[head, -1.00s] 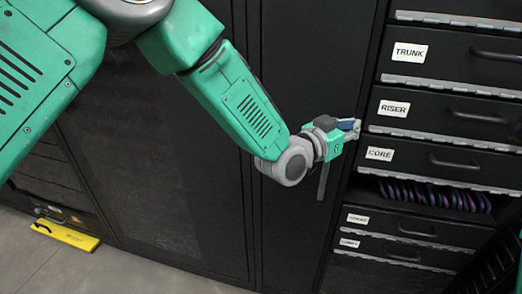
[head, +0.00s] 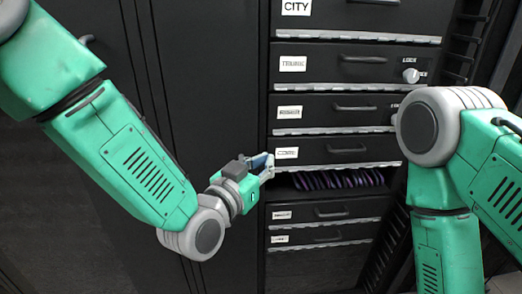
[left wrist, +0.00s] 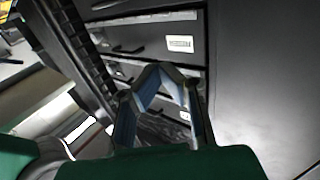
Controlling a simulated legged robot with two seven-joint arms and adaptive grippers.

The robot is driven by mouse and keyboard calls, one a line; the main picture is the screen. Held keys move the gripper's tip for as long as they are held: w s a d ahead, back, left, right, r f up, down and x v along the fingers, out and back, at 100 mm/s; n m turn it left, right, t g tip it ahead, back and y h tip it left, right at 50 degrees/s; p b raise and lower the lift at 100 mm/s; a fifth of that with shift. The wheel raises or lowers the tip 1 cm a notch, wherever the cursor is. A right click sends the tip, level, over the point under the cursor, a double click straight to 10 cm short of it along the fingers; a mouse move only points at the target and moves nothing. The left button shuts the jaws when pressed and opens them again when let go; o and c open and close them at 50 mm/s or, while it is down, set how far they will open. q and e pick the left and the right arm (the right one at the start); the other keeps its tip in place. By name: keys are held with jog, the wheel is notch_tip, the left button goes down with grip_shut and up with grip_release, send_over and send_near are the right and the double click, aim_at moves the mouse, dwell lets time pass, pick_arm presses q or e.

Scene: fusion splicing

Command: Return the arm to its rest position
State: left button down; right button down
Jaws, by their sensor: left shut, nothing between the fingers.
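My left gripper (head: 266,168) is in the middle of the head view, in front of the cabinet near the drawer labelled CORE (head: 328,151). Its fingers are shut with nothing between them. In the left wrist view the closed fingers (left wrist: 165,72) meet at their tips, with drawer fronts behind them. I cannot tell from the head view whether the fingertips touch the cabinet. My right arm (head: 440,150) shows at the right of the head view, but its gripper is out of frame.
The cabinet has several labelled drawers, with TRUNK (head: 340,63) above CORE. Coiled purple cables (head: 338,179) lie in an open slot below CORE. A white LOCK knob (head: 411,76) is at upper right. Black cabinet doors (head: 215,80) stand behind my left arm.

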pick_arm(q)
jog(key=s+a+f+n+g+y, duration=0.1)
jog(key=s+a+f+g+y, duration=0.15)
jog(key=a+f, duration=0.4)
jog(key=s+a+f+n+g+y, duration=0.1)
jog(key=s+a+f, duration=0.25)
jog(key=f, duration=0.55)
jog(key=s+a+f+n+g+y, duration=0.1)
jog(key=s+a+f+g+y, duration=0.1)
jog(key=s+a+f, duration=0.35)
jog(key=s+a+f+n+g+y, duration=0.1)
jog(key=s+a+f+g, duration=0.3)
jog(key=s, duration=0.7)
jog(key=s+a+f+n+g+y, duration=0.2)
jog(key=s+a+f+g+y, duration=0.2)
jog(key=s+a+f, duration=0.5)
jog(key=shift+s+a+n, duration=0.3)
jog(key=shift+s+a, duration=0.6)
jog(key=shift+a, duration=0.9)
jog(key=shift+d+g, duration=0.25)
jog(key=shift+d, duration=0.05)
jog(key=shift+a, duration=0.15)
